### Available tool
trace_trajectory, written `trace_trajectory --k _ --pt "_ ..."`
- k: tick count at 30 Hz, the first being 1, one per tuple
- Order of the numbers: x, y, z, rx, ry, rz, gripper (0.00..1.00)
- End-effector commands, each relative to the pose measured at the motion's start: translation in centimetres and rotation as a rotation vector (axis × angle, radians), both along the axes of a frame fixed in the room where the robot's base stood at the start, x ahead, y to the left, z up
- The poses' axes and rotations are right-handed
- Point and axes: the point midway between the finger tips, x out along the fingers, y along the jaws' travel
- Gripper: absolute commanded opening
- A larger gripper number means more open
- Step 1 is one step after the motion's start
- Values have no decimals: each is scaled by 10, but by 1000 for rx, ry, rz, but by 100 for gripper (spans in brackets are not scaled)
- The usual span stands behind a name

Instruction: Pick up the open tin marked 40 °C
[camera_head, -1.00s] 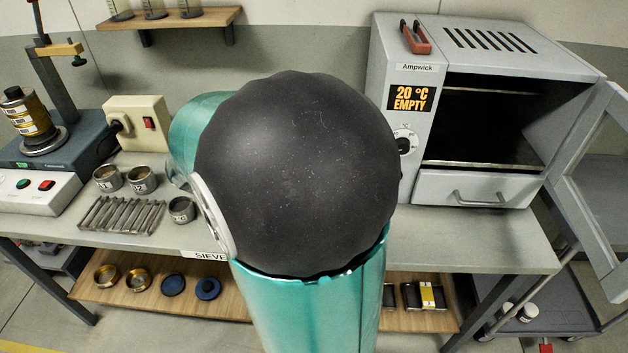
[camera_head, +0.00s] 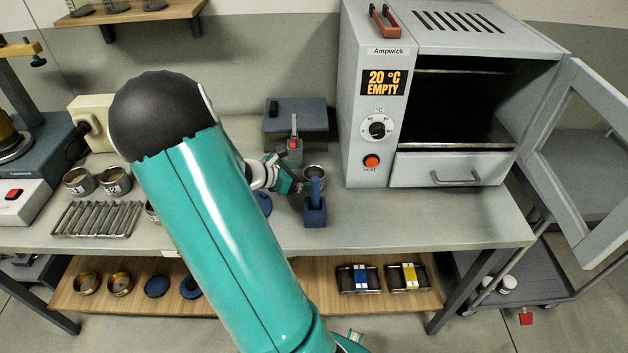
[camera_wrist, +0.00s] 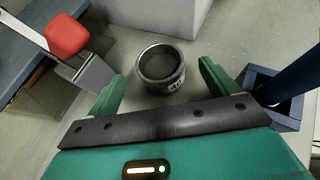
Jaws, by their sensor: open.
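The open tin marked 40 (camera_wrist: 160,68) is a small grey metal cup with a white label on its near side. It stands upright on the bench, and its inside looks dark. In the head view the tin (camera_head: 315,172) stands just left of the oven. My gripper (camera_wrist: 160,90) is open and empty in the wrist view, its two green fingers apart, with the tin between and a little beyond their tips. In the head view my gripper (camera_head: 290,183) is at the tin's left side, partly hidden by my arm.
A blue holder (camera_head: 315,213) with an upright handle stands in front of the tin; it also shows at right in the wrist view (camera_wrist: 275,98). A red-topped tool (camera_wrist: 66,36) is at left. The oven (camera_head: 366,140) has its door open. More tins (camera_head: 114,180) stand left.

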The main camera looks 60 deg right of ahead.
Motion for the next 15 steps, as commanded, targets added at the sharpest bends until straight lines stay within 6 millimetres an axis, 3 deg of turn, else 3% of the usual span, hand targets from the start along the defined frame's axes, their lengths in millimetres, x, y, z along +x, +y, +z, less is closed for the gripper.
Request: trace_trajectory --k 8,15 --pt "-9 -17 -10 -1 -1 -2 86" --pt "-25 -44 -27 1 0 -2 86"
